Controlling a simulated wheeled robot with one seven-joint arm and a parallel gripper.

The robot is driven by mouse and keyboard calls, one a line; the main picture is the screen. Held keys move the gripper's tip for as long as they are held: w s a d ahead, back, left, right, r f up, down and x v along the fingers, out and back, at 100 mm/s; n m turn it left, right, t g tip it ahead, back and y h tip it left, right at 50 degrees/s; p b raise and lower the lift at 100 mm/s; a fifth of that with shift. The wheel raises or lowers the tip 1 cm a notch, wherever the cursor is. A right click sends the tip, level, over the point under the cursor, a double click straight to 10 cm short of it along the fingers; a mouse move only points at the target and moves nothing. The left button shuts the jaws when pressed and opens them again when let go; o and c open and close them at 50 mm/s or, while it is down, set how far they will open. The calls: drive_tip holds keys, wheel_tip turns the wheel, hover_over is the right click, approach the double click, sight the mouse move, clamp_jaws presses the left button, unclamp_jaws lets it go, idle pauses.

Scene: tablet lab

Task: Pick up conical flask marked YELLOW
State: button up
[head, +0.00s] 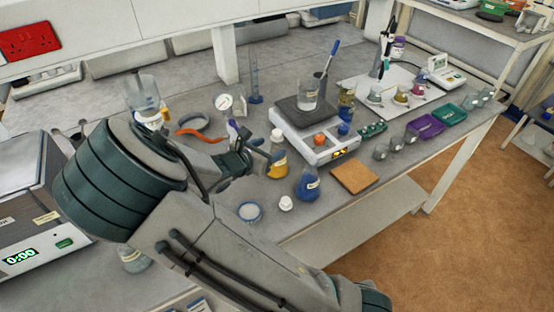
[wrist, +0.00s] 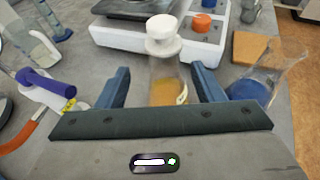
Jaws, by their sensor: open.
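The conical flask with yellow liquid (head: 277,163) stands upright on the bench, with a white stopper on top and a pale label too small to read. It also shows in the wrist view (wrist: 168,90), centred between the two blue fingers. My gripper (head: 262,154) is open around or just short of this flask, one finger on each side. In the wrist view the gripper (wrist: 163,85) shows gaps between the flask and both fingers. The lower part of the flask is hidden behind the gripper body.
A blue-liquid flask (head: 308,184) stands close by on the right. The white stirrer hotplate (head: 318,135) is just behind. A cork mat (head: 354,177), a white stopper (head: 286,203) and a small dish (head: 250,211) lie near the front edge. An orange tool (wrist: 20,137) lies left.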

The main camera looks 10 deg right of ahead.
drive_tip(key=shift+s+f+p+x, duration=0.1)
drive_tip(key=shift+f+p+x, duration=0.05)
drive_tip(key=shift+x, duration=0.85)
drive_tip(key=shift+s+f+p+x, duration=0.1)
drive_tip(key=shift+x, duration=0.9)
drive_tip(key=shift+s+f+p+x, duration=0.1)
drive_tip(key=shift+f+p+x, duration=0.05)
drive_tip(key=shift+x, duration=0.8)
drive_tip(key=c, duration=1.2)
